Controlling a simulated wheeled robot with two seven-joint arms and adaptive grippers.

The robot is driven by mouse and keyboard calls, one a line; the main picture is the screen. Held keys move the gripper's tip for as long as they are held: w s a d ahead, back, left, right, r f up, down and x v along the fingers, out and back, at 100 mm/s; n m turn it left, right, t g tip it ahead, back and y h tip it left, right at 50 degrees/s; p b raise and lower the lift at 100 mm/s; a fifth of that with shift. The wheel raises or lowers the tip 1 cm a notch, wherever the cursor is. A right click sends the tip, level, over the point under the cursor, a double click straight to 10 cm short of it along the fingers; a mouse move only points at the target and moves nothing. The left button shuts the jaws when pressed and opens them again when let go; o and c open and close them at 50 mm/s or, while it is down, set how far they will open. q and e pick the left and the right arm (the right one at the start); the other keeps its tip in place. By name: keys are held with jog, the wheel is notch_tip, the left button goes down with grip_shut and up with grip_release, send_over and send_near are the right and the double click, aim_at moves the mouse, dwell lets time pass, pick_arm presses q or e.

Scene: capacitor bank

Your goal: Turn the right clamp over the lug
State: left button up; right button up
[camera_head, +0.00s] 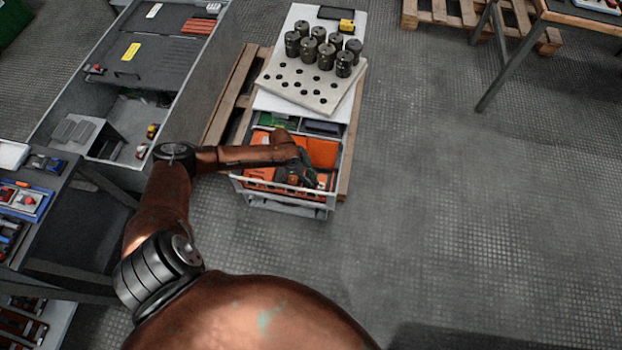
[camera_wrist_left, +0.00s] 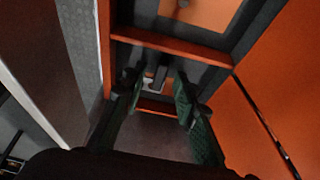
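My left gripper (camera_head: 300,174) reaches down over an open drawer (camera_head: 285,206) with orange parts inside. In the left wrist view its two dark green fingers (camera_wrist_left: 158,82) stand apart. A small grey and whitish piece (camera_wrist_left: 153,82) shows between the fingertips; I cannot tell whether it is the right clamp or the lug, or whether the fingers touch it. An orange frame bar (camera_wrist_left: 170,46) runs across beyond the fingertips, and a broad orange panel (camera_wrist_left: 275,75) lies to the right. In the head view the gripper hides part of the drawer. My right gripper is out of view.
Behind the drawer, several dark cylinders (camera_head: 320,45) stand by a perforated pale board (camera_head: 306,86) on a white top. A grey cabinet (camera_head: 150,50) is at the left, near a bench with tool trays (camera_head: 25,200). Open floor (camera_head: 470,190) lies to the right.

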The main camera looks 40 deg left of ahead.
pick_arm(q)
jog(key=v, duration=1.2)
dwell(0.4)
